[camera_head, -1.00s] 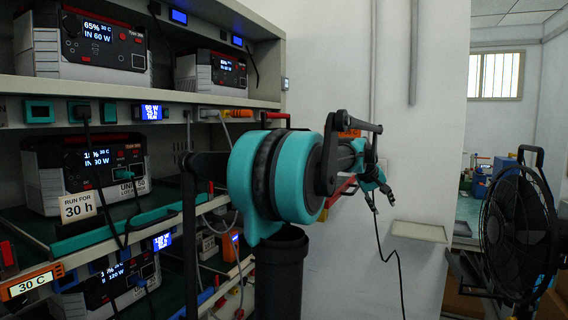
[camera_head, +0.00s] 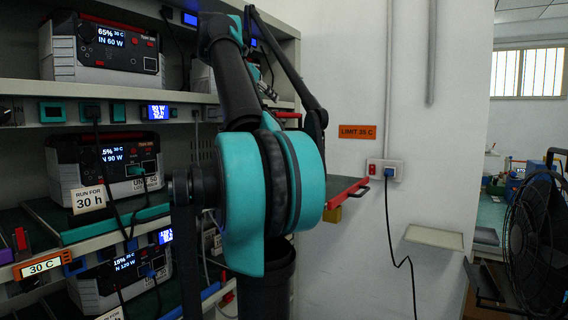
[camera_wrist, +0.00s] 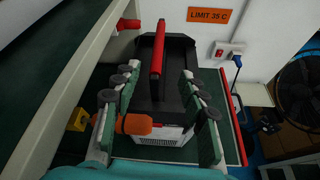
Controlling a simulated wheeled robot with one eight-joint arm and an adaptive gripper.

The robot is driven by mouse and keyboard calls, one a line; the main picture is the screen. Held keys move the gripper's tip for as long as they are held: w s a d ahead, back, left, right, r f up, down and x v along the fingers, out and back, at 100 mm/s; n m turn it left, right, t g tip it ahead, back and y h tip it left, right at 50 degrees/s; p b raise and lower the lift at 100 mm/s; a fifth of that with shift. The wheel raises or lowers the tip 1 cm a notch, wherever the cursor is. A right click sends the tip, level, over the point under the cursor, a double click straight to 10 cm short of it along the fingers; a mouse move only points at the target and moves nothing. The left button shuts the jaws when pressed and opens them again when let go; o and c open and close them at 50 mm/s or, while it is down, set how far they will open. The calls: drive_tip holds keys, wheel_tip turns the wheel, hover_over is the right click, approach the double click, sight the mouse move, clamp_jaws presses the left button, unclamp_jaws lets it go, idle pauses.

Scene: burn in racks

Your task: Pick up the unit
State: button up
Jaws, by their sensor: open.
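In the wrist view a dark unit (camera_wrist: 173,77) with a raised red handle (camera_wrist: 157,52) and a pale vented side (camera_wrist: 160,135) sits on a green surface. My gripper (camera_wrist: 160,72) is open, with its fingers on either side of the handle in the picture. I cannot tell whether they touch the unit. In the head view my raised arm hides the gripper's fingers and this unit. Other units show on the racks, one at upper left (camera_head: 75,65) reading 65%, one below it (camera_head: 125,165) with a "30 h" card, and one lower still (camera_head: 95,288).
A green pull-out shelf with a red front bar (camera_head: 360,188) juts out at the rack's right end. An orange cylindrical piece (camera_wrist: 133,124) lies near the left finger. A wall socket with a plug (camera_head: 385,170), an orange limit sign (camera_head: 357,132) and a black fan (camera_head: 535,235) stand right.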

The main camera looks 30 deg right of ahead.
sight(287, 115)
drive_tip(key=x, duration=1.7)
drive_tip(key=shift+w+a+f, duration=0.1)
drive_tip(key=shift+f, duration=0.05)
clamp_jaws()
